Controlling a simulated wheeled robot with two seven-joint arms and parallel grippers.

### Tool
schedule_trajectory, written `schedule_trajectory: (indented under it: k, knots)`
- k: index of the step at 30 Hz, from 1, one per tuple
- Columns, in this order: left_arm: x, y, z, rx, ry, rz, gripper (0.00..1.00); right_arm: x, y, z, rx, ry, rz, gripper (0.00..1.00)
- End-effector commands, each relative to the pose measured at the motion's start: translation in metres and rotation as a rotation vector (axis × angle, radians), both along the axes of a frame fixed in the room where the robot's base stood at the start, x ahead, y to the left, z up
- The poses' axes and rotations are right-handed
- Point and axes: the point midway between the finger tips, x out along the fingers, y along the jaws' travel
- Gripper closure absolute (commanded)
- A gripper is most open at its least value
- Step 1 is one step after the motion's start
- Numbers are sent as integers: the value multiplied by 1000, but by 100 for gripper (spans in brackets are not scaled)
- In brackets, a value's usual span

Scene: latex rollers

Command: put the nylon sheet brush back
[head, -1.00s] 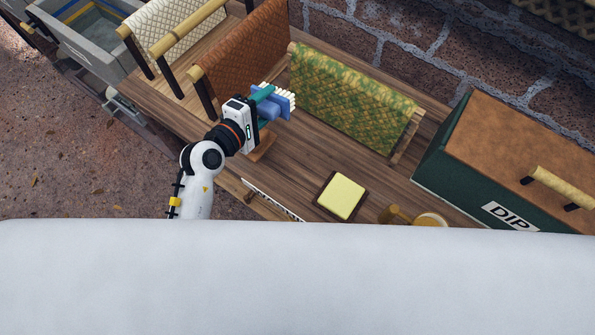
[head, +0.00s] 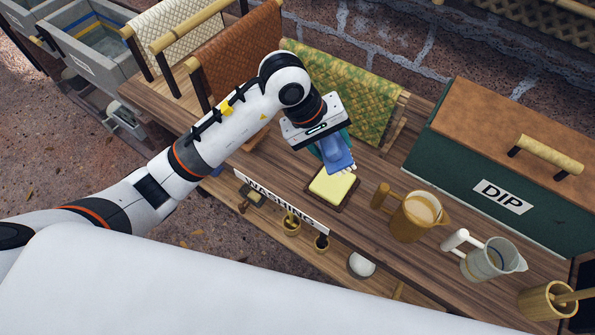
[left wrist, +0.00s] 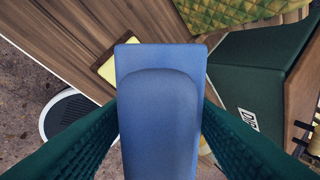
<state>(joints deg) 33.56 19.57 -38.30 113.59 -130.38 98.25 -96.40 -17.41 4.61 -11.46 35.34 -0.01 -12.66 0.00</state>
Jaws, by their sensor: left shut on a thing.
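The nylon sheet brush (head: 340,158) is blue with pale bristles. My left gripper (head: 328,145) is shut on it and holds it just above the yellow block. In the left wrist view the blue brush (left wrist: 160,110) fills the middle, between the two green fingers. The yellow block (head: 333,185) sits in a dark wooden tray on the table. It shows partly behind the brush in the left wrist view (left wrist: 107,68). My right gripper is not in view.
A tan jug (head: 412,222) and a clear jug (head: 485,262) stand right of the block. The green DIP box (head: 450,155) is at the right. Draped sheets (head: 345,85) hang on racks behind. A lower shelf with a WASHING sign (head: 280,203) holds small items.

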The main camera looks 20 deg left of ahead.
Motion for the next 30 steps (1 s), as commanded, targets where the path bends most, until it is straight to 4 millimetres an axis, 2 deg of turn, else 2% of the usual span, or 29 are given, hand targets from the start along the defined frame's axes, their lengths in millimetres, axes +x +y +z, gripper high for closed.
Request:
schedule_trajectory:
  k: [2,5,8,13,18,21,23,30]
  knots:
    - [4,-11,-17,70,17,-134,91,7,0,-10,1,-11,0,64]
    - [9,-11,-37,168,28,-318,91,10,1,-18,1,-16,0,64]
    - [18,4,-53,261,24,-476,91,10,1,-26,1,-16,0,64]
    - [42,54,-66,406,-5,-679,91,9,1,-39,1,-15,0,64]
    - [59,95,-65,485,-31,-777,91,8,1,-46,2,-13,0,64]
    - [63,106,-65,504,-37,-800,91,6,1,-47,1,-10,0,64]
    - [64,109,-70,508,-37,-807,91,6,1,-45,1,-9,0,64]
    - [63,110,-112,509,-37,-809,91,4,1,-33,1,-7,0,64]
